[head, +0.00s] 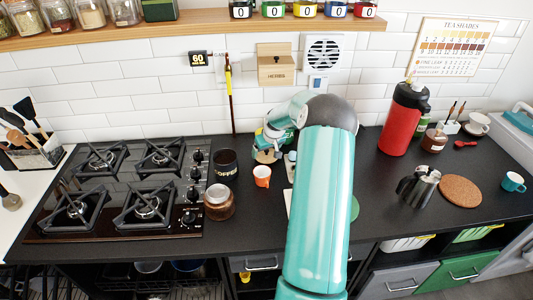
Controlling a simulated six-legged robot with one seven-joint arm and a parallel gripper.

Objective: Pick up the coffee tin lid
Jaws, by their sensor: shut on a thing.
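The dark coffee tin (224,168), lettered COFFEE, stands upright on the black worktop just right of the hob. Its top looks dark and open, with no lid on it. My gripper (266,148) is right of the tin and a little behind it, near the back wall. It is shut on a small tan piece (264,156), which looks like the coffee tin lid. The fingers and arm hide much of this piece, so its full outline does not show.
An orange cup (262,176) stands below my gripper, and a brown jar (219,202) is in front of the tin. The gas hob (122,190) is left. A red flask (401,120), metal jug (418,186) and cork mat (460,191) are right.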

